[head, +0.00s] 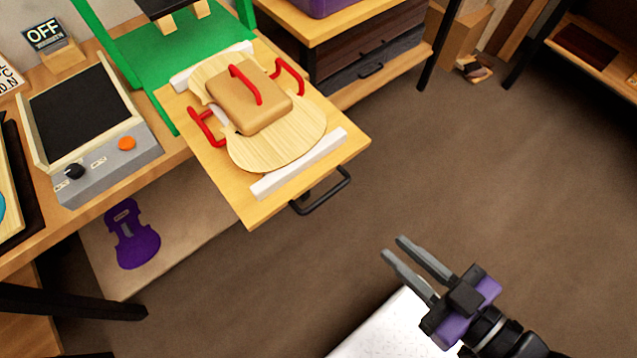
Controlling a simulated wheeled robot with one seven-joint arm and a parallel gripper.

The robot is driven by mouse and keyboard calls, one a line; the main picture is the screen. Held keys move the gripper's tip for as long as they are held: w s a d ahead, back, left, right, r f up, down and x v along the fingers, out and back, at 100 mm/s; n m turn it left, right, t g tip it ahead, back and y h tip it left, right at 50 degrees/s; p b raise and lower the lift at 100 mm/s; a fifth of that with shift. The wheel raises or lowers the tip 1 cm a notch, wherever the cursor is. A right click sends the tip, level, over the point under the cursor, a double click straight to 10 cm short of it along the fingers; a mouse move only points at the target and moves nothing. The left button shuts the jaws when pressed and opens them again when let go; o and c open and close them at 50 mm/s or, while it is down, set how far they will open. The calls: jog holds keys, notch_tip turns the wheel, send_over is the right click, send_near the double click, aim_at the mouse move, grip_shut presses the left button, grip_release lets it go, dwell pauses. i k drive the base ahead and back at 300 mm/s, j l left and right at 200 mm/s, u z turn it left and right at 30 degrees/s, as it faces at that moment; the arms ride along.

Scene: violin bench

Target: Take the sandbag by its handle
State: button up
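The tan sandbag (262,107) lies on a pale wooden violin plate (282,144), which rests on a wooden board (230,190). A red handle (246,84) arches over the top of the sandbag. Two more red handles, one on the left (205,127) and one on the right (290,76), stand at the sides of the violin plate. My gripper (393,246) is at the lower right, over the floor and well apart from the sandbag. Its two grey fingers are spread with nothing between them.
A black bar handle (322,192) sticks out from the board's front. A green frame (150,60) rises behind it. A grey device with a black top (82,115) and an OFF sign (43,36) stand at the left. The brown floor (440,170) between gripper and board is clear.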

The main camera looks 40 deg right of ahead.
aim_at(249, 98)
jog(key=i+j+z, duration=0.2)
jog(key=j, duration=0.75)
jog(key=i+j+z, duration=0.15)
jog(key=j, duration=0.85)
jog(key=i+j+z, duration=0.2)
jog(key=j, duration=0.85)
jog(key=j+z, duration=0.2)
jog(key=j, duration=0.85)
jog(key=i, duration=0.05)
